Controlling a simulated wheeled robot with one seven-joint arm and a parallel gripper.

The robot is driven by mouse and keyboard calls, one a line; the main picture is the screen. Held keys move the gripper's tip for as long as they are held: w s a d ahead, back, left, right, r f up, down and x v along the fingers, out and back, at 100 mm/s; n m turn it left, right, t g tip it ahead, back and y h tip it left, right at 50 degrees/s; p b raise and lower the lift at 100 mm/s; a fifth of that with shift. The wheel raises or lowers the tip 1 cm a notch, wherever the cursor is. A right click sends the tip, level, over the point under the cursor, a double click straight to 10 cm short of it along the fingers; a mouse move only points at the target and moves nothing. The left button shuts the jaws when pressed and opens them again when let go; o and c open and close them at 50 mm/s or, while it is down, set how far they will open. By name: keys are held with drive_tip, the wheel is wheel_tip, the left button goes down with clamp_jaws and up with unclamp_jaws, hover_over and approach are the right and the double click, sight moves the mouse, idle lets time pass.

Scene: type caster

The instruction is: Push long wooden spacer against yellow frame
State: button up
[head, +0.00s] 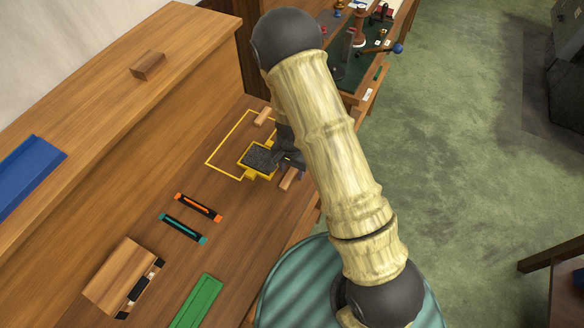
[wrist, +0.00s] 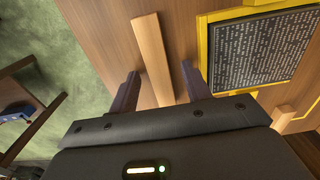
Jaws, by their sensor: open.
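The long wooden spacer (wrist: 153,60) is a light-brown bar lying on the wooden table in the wrist view. It also shows in the head view (head: 290,179), just right of the yellow-edged block. The yellow frame (wrist: 204,50) surrounds a dark block of raised type (wrist: 260,47). In the head view the frame (head: 250,174) is partly hidden by my arm. Bare table separates the spacer from the frame. My gripper (wrist: 160,73) is open, with one finger on each side of the spacer; its right finger is between spacer and frame. Finger contact cannot be told.
A shorter wooden piece (wrist: 284,119) lies beside the frame. A thin yellow outline (head: 222,140) is on the table. Orange (head: 198,207) and teal (head: 183,228) bars, a green strip (head: 197,302) and a wooden block (head: 120,275) lie toward the front. The table edge is close to the spacer.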

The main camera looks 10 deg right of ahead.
clamp_jaws()
drive_tip(key=shift+a, duration=0.15)
drive_tip(key=shift+w+a+p, duration=0.5)
drive_tip(key=shift+a+p, duration=0.05)
drive_tip(key=shift+a, duration=0.2)
drive_tip(key=shift+w+a, duration=0.6)
drive_tip(key=shift+a, duration=0.05)
unclamp_jaws()
drive_tip(key=shift+d, duration=0.15)
drive_tip(key=shift+a, duration=0.2)
